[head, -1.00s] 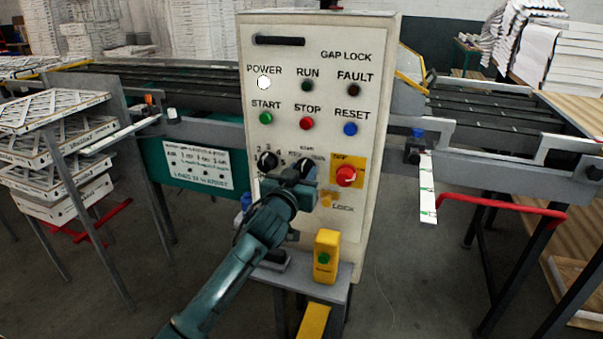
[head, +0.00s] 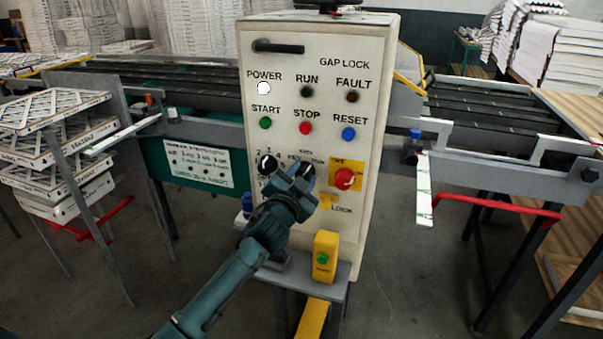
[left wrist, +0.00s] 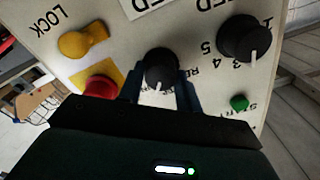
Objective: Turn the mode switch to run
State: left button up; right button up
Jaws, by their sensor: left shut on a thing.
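The mode switch is a round black knob with a white pointer line, on the cream control panel (head: 350,60). In the left wrist view the mode switch (left wrist: 161,66) sits between the two fingers of my left gripper (left wrist: 160,92), which is shut on it. The pointer faces the gripper body there. In the head view my left gripper (head: 302,176) covers much of the switch and its labels. The label text around it is partly hidden and too blurred to read fully. My right gripper is not in view.
A red knob on a yellow plate (head: 345,178) is just right of the switch, and a numbered black selector (head: 267,164) is to its left. A yellow lock knob (head: 326,201) sits below. A yellow box with a green button (head: 325,257) stands on the ledge below.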

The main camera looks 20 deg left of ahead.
pick_arm(q)
jog(key=shift+m, duration=0.8)
jog(key=o, duration=1)
jog(key=shift+c, duration=0.2)
jog(key=s, duration=1.3)
jog(key=shift+a, duration=0.2)
jog(key=shift+s, duration=0.1)
